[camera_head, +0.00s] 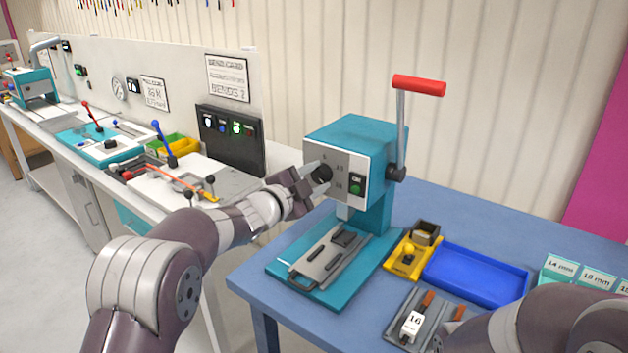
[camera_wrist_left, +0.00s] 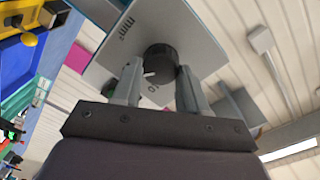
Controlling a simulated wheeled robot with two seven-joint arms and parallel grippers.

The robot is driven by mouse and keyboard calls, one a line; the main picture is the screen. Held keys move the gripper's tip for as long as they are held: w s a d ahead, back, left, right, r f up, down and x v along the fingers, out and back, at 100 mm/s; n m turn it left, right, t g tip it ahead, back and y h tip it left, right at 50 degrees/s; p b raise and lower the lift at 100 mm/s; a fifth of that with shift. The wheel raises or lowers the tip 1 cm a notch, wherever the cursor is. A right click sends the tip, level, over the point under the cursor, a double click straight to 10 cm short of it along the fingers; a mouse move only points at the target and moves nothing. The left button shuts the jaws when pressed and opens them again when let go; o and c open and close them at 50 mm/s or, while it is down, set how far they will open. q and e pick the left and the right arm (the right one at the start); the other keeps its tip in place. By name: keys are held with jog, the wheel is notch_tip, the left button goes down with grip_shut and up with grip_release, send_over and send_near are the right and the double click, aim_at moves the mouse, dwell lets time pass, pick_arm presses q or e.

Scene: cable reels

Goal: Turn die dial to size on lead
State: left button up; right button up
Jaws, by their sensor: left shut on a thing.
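The black die dial (camera_head: 322,174) is on the grey front plate of the teal press (camera_head: 346,150). Size marks are printed around it, too small to read surely. My left gripper (camera_head: 318,178) is shut on the dial. In the left wrist view the two fingers of my left gripper (camera_wrist_left: 162,88) stand on either side of the round dial (camera_wrist_left: 161,62), with a white pointer mark on it. The lead (camera_head: 411,325), with a white tag that appears to read 16, lies in a grey tray at the front right. My right gripper is not visible; only part of my right arm shows.
The press has a red-handled lever (camera_head: 419,85) and a green button (camera_head: 356,185). A blue tray (camera_head: 474,275) and a yellow holder (camera_head: 406,262) stand on the blue table (camera_head: 262,285). Labelled boxes (camera_head: 598,281) stand at right. Another bench (camera_head: 125,185) with tools is at left.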

pick_arm(q)
jog(key=shift+f, duration=0.1)
jog(key=o, duration=1.1)
jog(key=shift+c, duration=0.2)
jog(key=b+v, duration=0.2)
jog(key=v, duration=1)
jog(key=shift+s+a, duration=0.25)
jog(key=shift+s, duration=0.05)
